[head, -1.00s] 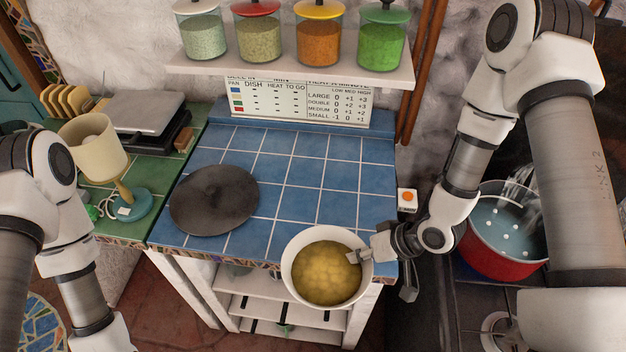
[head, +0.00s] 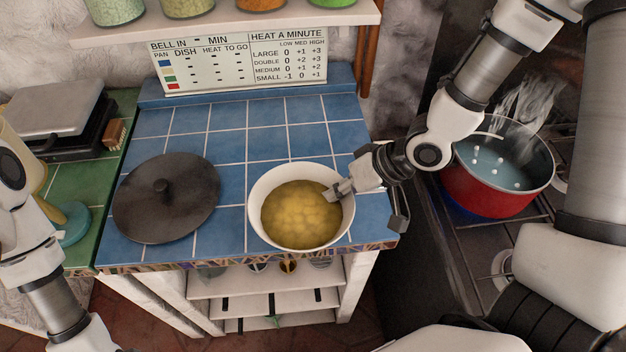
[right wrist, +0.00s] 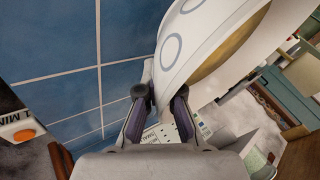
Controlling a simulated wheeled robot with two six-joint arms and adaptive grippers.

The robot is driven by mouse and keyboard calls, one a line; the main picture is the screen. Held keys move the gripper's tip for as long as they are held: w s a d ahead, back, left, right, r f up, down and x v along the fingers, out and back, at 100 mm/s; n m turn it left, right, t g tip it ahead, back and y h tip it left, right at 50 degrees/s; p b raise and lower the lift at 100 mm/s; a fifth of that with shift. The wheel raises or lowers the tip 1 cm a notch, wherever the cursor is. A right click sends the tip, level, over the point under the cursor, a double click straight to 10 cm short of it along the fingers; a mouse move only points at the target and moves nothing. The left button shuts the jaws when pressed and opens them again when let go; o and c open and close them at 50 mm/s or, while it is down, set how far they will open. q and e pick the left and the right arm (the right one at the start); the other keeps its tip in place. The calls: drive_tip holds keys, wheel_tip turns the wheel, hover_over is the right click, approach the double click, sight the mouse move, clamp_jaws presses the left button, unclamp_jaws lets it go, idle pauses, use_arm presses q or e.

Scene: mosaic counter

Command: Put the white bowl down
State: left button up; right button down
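The white bowl (head: 300,171) holds a yellow, lumpy food (head: 301,214). It appears over the front of the blue tiled counter (head: 232,145), right of the black lid. My right gripper (head: 337,191) is shut on the bowl's right side. In the right wrist view, the bowl (right wrist: 187,45) has ring marks on its outside, and its wall sits between the fingertips of the right gripper (right wrist: 162,95). I cannot tell whether the bowl's base touches the tiles. My left arm shows at the lower left, but its gripper is out of view.
A black lid (head: 185,208) lies on the counter's left side. A red pot (head: 490,195) of steaming water stands on the stove at right. A sign (head: 240,60) stands behind the counter, under a shelf (head: 225,24) with jars. Tiles behind the bowl are clear.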

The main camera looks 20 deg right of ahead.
drive_tip(key=shift+d+f+b, duration=0.2)
drive_tip(key=shift+f+b, duration=0.1)
drive_tip(key=shift+b, duration=0.25)
drive_tip(key=shift+w+d+r+p, duration=0.15)
drive_tip(key=shift+w+r+p, duration=0.4)
drive_tip(key=shift+p, duration=0.65)
use_arm(q)
wheel_tip(320, 180, up, 5)
drive_tip(key=p, duration=0.4)
use_arm(e)
drive_tip(key=w, duration=0.6)
drive_tip(key=w+f, duration=0.1)
drive_tip(key=w, duration=0.2)
drive_tip(key=f+b, duration=0.2)
drive_tip(key=b, duration=0.1)
drive_tip(key=f+b, duration=0.2)
drive_tip(key=shift+w, duration=0.25)
drive_tip(key=shift+f, duration=0.2)
use_arm(q)
wheel_tip(320, 180, down, 6)
drive_tip(key=shift+s+d+r, duration=0.1)
drive_tip(key=shift+s+r, duration=0.05)
drive_tip(key=shift+r, duration=0.05)
use_arm(e)
drive_tip(key=shift+r, duration=0.25)
drive_tip(key=shift+f, duration=0.1)
